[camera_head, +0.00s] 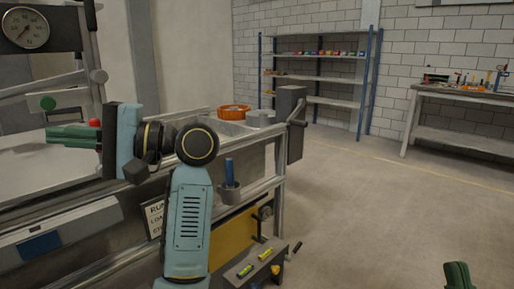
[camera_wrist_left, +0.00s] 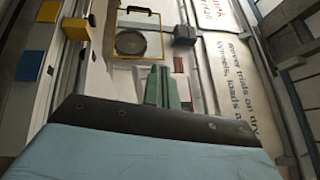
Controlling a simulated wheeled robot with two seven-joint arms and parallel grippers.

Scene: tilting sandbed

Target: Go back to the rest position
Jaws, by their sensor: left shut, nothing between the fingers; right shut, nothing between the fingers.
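My left gripper (camera_head: 72,136) reaches to the left over the pale bed of the rig in the head view, its green fingers closed together and empty. In the left wrist view the same fingers (camera_wrist_left: 162,88) lie side by side with nothing between them. My right gripper (camera_head: 457,276) shows only as a green fingertip part at the bottom right edge, over the floor, holding nothing visible. The rest of the right arm is out of view.
The rig's bed (camera_head: 40,168) and metal rail (camera_head: 95,265) lie around my left arm. A cup with a blue tool (camera_head: 229,185) stands right of the arm. Floor (camera_head: 370,215) on the right is clear.

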